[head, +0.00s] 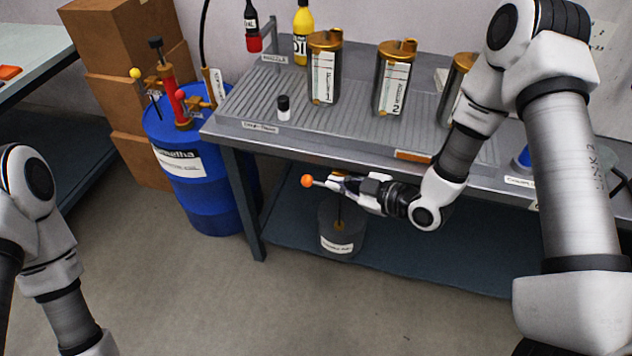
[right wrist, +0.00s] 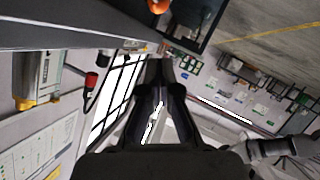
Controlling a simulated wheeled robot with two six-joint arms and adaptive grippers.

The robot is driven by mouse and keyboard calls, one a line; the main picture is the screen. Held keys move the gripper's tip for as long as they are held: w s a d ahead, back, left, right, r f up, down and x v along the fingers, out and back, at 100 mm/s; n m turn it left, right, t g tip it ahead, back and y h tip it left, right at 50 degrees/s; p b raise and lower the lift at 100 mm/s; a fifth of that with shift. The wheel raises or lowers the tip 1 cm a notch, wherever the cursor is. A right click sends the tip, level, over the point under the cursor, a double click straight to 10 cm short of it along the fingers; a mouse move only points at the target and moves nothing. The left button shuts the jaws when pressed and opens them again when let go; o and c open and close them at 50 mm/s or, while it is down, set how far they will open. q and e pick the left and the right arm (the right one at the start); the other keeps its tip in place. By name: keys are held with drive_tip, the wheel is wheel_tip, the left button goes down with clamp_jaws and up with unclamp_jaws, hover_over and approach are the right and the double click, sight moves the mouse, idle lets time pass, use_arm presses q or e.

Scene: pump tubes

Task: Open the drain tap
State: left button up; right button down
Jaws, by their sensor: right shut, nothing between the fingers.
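The drain tap shows as an orange ball knob (head: 307,181) on a thin pale lever below the front edge of the metal bench. The knob also shows at the top edge of the right wrist view (right wrist: 158,6). My right gripper (head: 340,184) is shut and empty, beside the lever and to the right of the knob. Its fingers hide most of the tap body, so I cannot tell whether they touch the lever. In the right wrist view the closed fingers (right wrist: 160,68) point toward the knob's side. My left gripper is out of view.
A clear labelled container (head: 342,236) stands under the tap, on the lower shelf. The ribbed bench top (head: 235,105) carries several metal canisters (head: 323,68) and a small vial (head: 283,108). A blue drum (head: 205,200) stands left. The floor in front is clear.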

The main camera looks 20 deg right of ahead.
sight(320, 183)
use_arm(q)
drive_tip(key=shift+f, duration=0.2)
use_arm(e)
drive_tip(key=w+a+f, duration=0.3)
drive_tip(key=w+f, duration=0.2)
drive_tip(key=w, duration=0.1)
drive_tip(key=shift+w, duration=0.25)
